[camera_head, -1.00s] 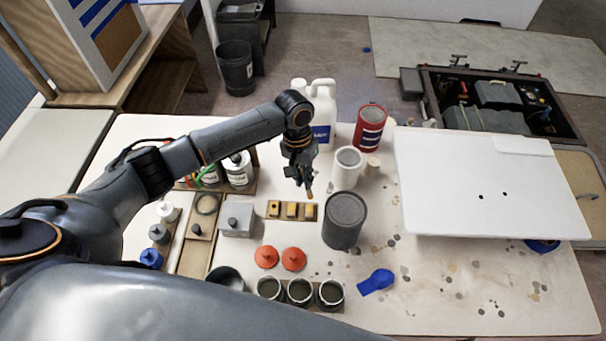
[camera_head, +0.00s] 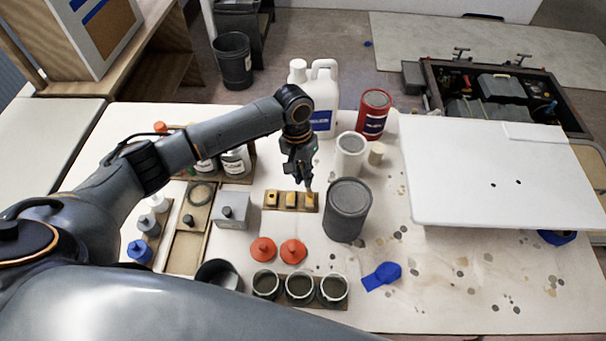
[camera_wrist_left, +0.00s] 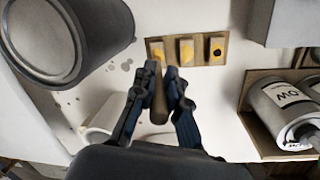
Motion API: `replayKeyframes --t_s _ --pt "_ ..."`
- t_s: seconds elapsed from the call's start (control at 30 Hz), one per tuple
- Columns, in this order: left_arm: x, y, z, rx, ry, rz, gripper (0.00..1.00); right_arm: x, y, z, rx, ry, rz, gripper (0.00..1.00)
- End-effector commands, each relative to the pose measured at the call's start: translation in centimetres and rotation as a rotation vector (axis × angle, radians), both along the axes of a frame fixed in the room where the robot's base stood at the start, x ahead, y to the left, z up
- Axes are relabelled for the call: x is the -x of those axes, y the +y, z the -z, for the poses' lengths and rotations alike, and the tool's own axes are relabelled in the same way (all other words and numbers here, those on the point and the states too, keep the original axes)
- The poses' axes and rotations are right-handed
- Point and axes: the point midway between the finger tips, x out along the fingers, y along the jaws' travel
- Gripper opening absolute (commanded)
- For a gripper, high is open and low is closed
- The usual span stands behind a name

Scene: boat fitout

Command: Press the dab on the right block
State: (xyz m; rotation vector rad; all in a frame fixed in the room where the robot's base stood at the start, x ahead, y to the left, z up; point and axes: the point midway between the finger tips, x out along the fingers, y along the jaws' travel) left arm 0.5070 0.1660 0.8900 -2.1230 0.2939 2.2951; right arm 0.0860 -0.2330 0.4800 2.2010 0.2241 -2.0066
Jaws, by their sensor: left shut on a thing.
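The middle block (camera_head: 291,199) and the right block (camera_head: 310,200) have yellow tops. In the wrist view the right block is at the left end (camera_wrist_left: 157,51). My left gripper (camera_head: 302,178) is shut on a short brown stick (camera_wrist_left: 159,103). Its tip is at the right block; I cannot tell whether it touches. My right gripper is not seen.
A dark grey can (camera_head: 347,211) stands close right of the strip. A grey box (camera_head: 233,211) is on the left, a white cup (camera_head: 349,157) behind. Orange lids (camera_head: 292,250) and several open jars (camera_head: 300,288) stand in front. A white panel (camera_head: 490,180) fills the right.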

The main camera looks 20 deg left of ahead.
Motion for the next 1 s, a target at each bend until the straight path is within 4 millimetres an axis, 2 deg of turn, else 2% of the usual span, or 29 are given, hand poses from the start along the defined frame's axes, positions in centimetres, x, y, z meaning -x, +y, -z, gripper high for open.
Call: replayKeyframes --t_s 1.0 --pt "-0.02 0.02 0.65 0.000 0.000 0.000 0.00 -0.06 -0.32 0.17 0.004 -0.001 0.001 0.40"
